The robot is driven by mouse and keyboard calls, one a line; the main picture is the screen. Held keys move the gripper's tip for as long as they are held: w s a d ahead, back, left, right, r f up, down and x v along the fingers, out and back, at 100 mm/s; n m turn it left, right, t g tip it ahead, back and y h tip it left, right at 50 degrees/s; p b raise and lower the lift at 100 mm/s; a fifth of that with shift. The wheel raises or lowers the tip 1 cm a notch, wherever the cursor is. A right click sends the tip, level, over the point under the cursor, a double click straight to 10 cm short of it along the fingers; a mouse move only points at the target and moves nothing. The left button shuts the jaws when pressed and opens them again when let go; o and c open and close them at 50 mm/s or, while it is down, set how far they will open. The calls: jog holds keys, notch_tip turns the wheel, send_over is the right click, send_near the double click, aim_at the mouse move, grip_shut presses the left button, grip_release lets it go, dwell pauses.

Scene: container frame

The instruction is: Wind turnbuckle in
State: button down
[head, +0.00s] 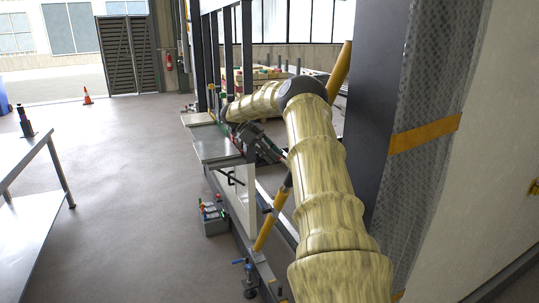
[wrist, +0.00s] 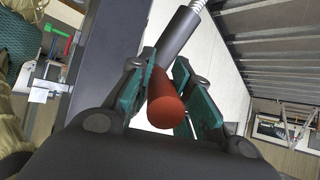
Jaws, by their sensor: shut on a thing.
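In the wrist view a red rounded handle (wrist: 166,106) sits between the teal pads of my gripper (wrist: 163,82), which is shut on it. Beyond the handle, a dark grey cylinder (wrist: 180,33) runs up and right to a bright threaded rod (wrist: 197,5); these look like parts of the turnbuckle. In the head view my gripper (head: 272,149) is beside a yellow diagonal strut (head: 273,218) on the dark frame. The turnbuckle is mostly hidden there by my arm and gripper.
A dark upright post (head: 375,90) stands close right of my arm. A grey shelf (head: 215,146) is left of my gripper. A caddy with coloured items (head: 213,217) is on the floor below. A metal table (head: 25,150) stands at far left, with open floor between.

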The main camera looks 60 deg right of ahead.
dwell(0.3)
jog(key=c, duration=1.3)
grip_release()
jog(key=shift+d+f, duration=0.1)
jog(key=shift+d, duration=0.05)
jog(key=shift+d, duration=0.1)
